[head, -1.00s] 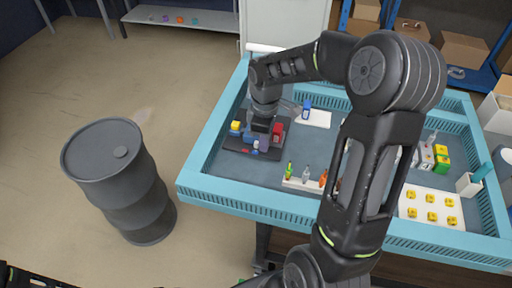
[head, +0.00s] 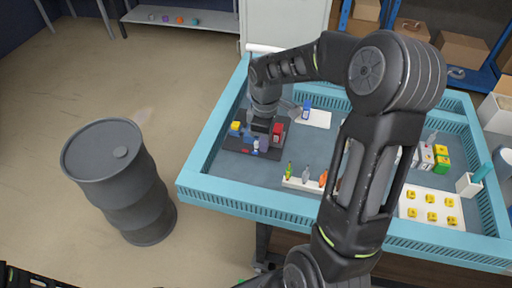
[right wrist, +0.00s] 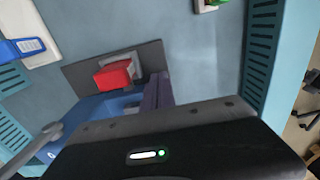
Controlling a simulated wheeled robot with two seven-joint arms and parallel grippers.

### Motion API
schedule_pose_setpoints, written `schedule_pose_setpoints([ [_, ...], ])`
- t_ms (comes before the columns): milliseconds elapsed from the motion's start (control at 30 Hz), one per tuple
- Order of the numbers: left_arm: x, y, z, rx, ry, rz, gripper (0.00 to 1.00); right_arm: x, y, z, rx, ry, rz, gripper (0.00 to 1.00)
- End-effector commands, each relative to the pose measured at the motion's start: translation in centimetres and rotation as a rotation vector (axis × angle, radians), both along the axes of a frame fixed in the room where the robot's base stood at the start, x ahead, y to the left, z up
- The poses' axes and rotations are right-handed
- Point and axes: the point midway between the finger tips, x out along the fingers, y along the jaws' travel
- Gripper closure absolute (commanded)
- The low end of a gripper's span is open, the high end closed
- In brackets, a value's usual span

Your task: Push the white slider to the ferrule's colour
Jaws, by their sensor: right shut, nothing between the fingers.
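A dark board (head: 233,143) lies in the left part of the blue-rimmed table. It carries a yellow block (head: 235,127), a red block (head: 277,130) and small coloured parts near its front edge. A small white part (head: 256,144), which looks like the slider, stands at the board's front middle. My right gripper (head: 262,141) is shut and empty, pointing down just beside it; I cannot tell whether they touch. In the right wrist view the red block (right wrist: 118,74) and a blue part (right wrist: 105,106) show beside purple pieces. I cannot make out the ferrule. My left gripper does not show.
A white tray of yellow pieces (head: 430,210) is at the far right. A dark drum (head: 105,170) stands on the floor left of the table.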

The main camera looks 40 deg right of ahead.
Motion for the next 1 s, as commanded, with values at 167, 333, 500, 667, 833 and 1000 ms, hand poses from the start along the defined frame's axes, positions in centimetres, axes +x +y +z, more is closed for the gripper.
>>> schedule_pose_setpoints([
  [167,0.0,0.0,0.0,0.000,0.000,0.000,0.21,0.0,0.0,0.0,0.000,0.000,0.000,1.00],
  [333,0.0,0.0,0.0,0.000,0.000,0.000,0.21,0.0,0.0,0.0,0.000,0.000,0.000,1.00],
  [500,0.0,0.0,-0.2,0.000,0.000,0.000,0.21,0.0,0.0,-0.3,0.000,0.000,0.000,1.00],
  [667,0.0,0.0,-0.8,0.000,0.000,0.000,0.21,0.0,0.0,-1.1,0.000,0.000,0.000,1.00],
  [833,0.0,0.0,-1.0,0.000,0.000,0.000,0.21,0.0,0.0,-1.4,0.000,0.000,0.000,1.00],
  [1000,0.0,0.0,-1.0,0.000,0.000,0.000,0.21,0.0,0.0,-1.5,0.001,0.001,0.000,1.00],
])
